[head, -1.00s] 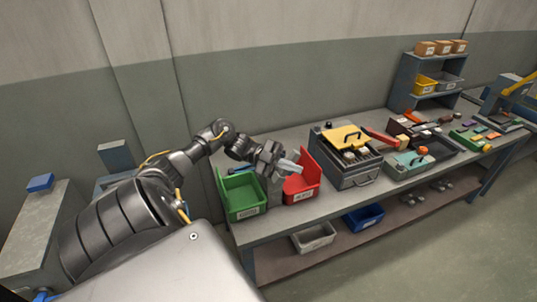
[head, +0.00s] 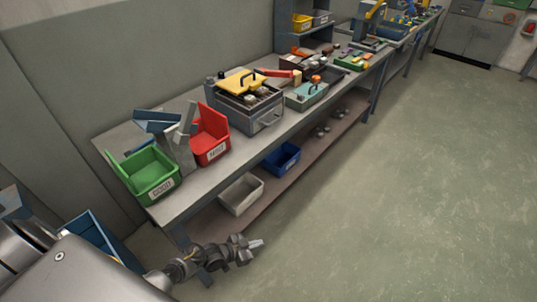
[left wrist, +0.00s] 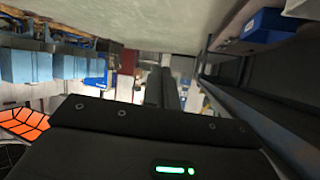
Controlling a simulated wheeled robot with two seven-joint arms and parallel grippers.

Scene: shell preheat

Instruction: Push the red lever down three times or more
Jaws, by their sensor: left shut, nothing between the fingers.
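The red lever (head: 276,72) is an orange-red bar beside the right of the grey box (head: 250,112) with a yellow lid (head: 240,80) on the workbench. It looks close to level, with a slight tilt I cannot judge exactly. My left gripper (head: 257,244) is low in front of the bench, beneath the bench-top height and well away from the lever. It is shut and empty. Its dark fingers show in the left wrist view (left wrist: 161,88), where I cannot make out the lever. My right gripper is not in view.
A green bin (head: 150,180) and a red bin (head: 212,150) stand at the bench's near end, with a grey stand between them. White (head: 241,194) and blue (head: 282,158) bins are on the lower shelf. The floor (head: 400,190) is clear.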

